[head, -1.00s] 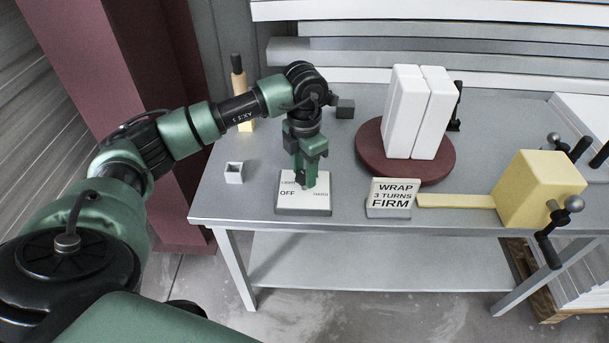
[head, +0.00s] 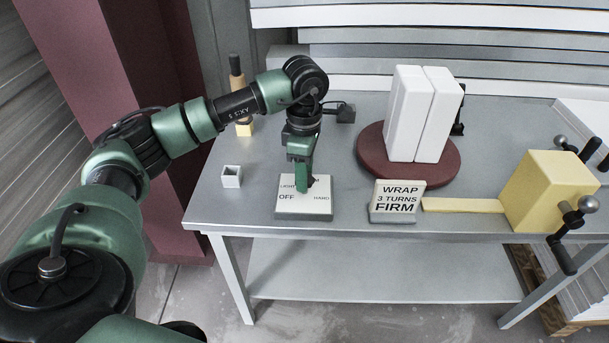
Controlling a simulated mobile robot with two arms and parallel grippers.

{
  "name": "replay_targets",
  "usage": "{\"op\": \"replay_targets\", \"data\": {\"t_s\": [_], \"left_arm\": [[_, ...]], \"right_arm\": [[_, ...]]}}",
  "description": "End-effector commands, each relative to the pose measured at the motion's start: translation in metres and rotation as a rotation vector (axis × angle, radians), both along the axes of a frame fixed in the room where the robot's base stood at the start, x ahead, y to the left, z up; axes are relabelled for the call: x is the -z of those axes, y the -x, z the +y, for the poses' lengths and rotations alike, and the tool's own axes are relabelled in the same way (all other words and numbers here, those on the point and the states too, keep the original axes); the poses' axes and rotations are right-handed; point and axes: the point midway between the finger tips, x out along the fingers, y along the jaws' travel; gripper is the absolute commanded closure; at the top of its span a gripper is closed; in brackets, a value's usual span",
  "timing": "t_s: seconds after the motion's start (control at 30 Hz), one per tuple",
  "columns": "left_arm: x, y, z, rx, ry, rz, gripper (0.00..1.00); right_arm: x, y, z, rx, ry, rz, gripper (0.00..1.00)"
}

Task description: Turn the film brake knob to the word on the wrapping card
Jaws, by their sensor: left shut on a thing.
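The wrapping card (head: 397,200) stands on the table's front part and reads "WRAP 3 TURNS FIRM". The film brake plate (head: 304,207) lies to its left; its white face shows "OFF" at lower left, "LIGHT" at upper left and "HARD" at right. A word at the upper right is mostly covered, with only an end letter showing. My left gripper (head: 303,186) points down over the middle of the plate and is shut on the knob. The gripper hides the knob, so its pointer cannot be read. My right gripper is not in view.
White blocks (head: 421,115) stand on a dark red turntable (head: 447,172) behind the card. A yellow box (head: 546,195) with crank handles is at right.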

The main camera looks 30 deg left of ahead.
Motion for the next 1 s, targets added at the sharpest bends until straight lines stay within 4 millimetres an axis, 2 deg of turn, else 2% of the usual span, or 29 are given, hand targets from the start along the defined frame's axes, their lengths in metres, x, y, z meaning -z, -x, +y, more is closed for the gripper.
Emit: {"op": "replay_targets", "data": {"t_s": [0.3, 0.7, 0.73, 0.8, 1.0], "left_arm": [[-0.0019, -0.0012, 0.0003, 0.07, 0.001, -0.006, 1.0], [-0.0023, -0.0013, 0.0004, 0.074, 0.001, -0.006, 1.0], [-0.0023, -0.0014, 0.0004, 0.074, 0.001, -0.006, 0.55], [-0.002, -0.0013, 0.0004, 0.074, 0.001, -0.006, 0.39], [-0.0011, -0.0007, 0.0003, 0.074, 0.0, -0.002, 0.39]], "right_arm": [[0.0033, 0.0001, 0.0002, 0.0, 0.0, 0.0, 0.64], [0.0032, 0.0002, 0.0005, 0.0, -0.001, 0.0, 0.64], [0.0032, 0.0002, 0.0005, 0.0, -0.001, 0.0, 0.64], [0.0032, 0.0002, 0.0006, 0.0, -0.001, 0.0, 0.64], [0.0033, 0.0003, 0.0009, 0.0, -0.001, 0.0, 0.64]]}}
